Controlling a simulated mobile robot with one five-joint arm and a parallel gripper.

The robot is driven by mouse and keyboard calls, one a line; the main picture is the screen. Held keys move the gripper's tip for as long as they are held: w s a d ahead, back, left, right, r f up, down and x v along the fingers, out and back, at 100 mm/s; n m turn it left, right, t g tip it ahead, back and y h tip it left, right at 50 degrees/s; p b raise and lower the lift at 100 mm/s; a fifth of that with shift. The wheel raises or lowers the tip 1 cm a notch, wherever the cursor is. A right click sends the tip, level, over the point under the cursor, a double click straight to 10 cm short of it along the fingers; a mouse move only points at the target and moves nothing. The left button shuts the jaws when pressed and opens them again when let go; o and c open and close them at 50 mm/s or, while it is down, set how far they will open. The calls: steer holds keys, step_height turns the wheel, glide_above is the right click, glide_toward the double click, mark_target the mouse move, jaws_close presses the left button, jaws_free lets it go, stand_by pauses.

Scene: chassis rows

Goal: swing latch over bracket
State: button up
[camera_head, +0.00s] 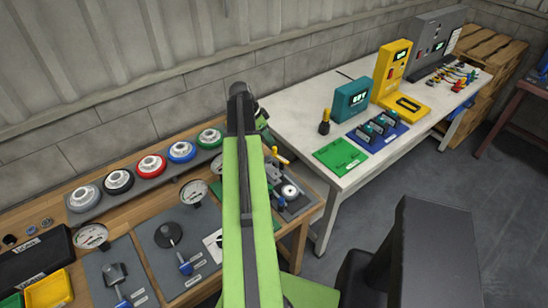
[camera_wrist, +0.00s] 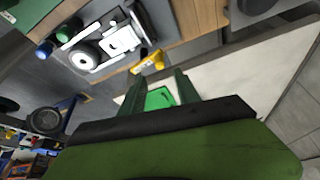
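A small fixture on a grey plate (camera_head: 299,207) sits on the wooden bench, right of my arm in the head view. It carries a round white part (camera_head: 289,191) and a yellow-tipped piece (camera_head: 281,157). In the wrist view the fixture shows a white block (camera_wrist: 120,41), a round white part (camera_wrist: 85,56) and a yellow piece (camera_wrist: 149,62) near my fingertips. I cannot tell for sure which parts are the latch and the bracket. My gripper (camera_wrist: 157,86) is open, its two fingers apart, with no object visibly held. In the head view my arm hides part of the fixture.
A white table (camera_head: 300,117) at the right bears a green mat (camera_head: 340,155), a teal device (camera_head: 351,99) and a yellow device (camera_head: 394,62). Dials, colored round knobs and grey plates line the bench at left.

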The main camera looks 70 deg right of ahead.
mark_target(274, 147)
steer(key=b+x, duration=0.6)
steer(key=x, duration=0.3)
steer(key=shift+f+b, duration=0.1)
steer(key=shift+b, duration=0.3)
steer(key=shift+w, duration=0.1)
jaws_close()
